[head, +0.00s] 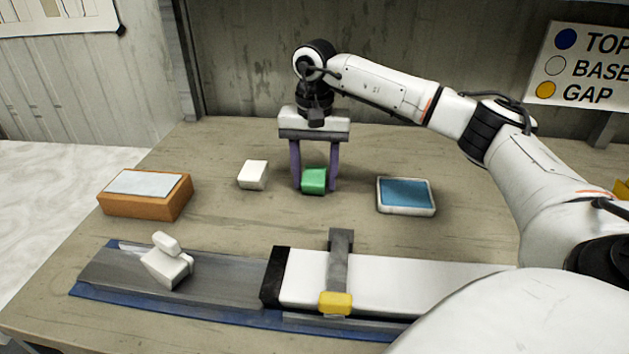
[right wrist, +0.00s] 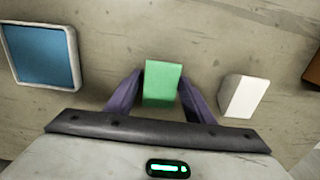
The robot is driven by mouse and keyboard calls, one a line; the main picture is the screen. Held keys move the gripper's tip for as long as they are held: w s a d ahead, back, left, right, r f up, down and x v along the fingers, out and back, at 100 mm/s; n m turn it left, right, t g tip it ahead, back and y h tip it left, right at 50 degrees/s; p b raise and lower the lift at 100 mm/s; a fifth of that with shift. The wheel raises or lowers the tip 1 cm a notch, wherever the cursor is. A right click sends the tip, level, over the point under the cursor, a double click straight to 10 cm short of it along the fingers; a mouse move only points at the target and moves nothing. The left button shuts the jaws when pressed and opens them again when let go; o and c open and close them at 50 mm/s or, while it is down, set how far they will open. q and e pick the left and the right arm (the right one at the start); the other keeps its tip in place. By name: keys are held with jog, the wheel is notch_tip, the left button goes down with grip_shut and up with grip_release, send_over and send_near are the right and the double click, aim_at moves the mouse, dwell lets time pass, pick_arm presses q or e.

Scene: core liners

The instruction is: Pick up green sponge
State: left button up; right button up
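The green sponge (head: 314,182) is at the middle of the wooden table, between the purple fingers of my right gripper (head: 315,181). In the right wrist view the green sponge (right wrist: 162,84) fills the space between the fingertips of my right gripper (right wrist: 162,88). The fingers lie close against both its sides, and the gripper looks shut on it. Its underside is at or very near the table; I cannot tell whether it touches. My left gripper is not in view.
A white block (head: 253,175) is left of the sponge; a white-rimmed blue tray (head: 407,211) is right. An orange-brown box (head: 146,206) with a pale top is far left. In front, a grey rail (head: 222,272) bears white parts and a yellow-tipped clamp (head: 336,302).

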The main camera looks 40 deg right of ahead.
aim_at(314, 174)
jog(key=c, duration=0.8)
jog(key=shift+o, duration=0.2)
jog(key=shift+r, duration=0.1)
notch_tip(314, 174, up, 10)
jog(key=shift+f+p, duration=0.1)
jog(key=shift+p, duration=0.25)
